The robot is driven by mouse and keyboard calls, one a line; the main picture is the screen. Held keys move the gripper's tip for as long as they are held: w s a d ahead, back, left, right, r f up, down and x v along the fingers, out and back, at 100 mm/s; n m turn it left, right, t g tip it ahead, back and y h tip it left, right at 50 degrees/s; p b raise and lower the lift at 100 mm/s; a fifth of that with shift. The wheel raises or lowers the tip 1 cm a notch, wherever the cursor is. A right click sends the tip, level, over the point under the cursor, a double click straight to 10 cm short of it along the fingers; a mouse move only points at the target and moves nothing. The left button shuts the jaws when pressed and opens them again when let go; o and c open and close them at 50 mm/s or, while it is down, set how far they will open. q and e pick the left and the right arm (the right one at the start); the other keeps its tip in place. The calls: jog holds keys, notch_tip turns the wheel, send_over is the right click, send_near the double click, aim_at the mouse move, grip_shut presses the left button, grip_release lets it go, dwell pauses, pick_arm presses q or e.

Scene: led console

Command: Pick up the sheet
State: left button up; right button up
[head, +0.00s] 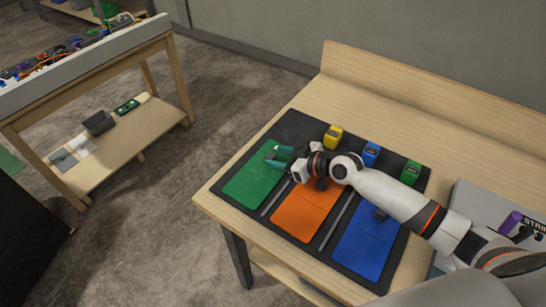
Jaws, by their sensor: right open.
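A green sheet (256,186), an orange sheet (303,211) and a blue sheet (364,252) lie in a row on a black mat (297,124) on the wooden table. My right gripper (277,158) is open, with its teal fingers over the far part of the green sheet. I see nothing held in it. Whether the fingers touch the sheet is hard to tell. My right arm crosses over the mat and hides part of the orange and blue sheets. My left gripper is not in view.
Small yellow (334,136), blue (371,153) and green (410,172) blocks stand along the mat's far edge. A grey box (464,196) sits at the table's right. A workbench (75,72) with cables stands apart at left. The table's far strip is clear.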

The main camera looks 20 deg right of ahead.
aim_at(272, 155)
jog(key=x, duration=0.3)
jog(key=shift+w+a+f, duration=0.15)
jog(key=shift+f, duration=0.05)
grip_shut()
jog(key=shift+r, duration=0.15)
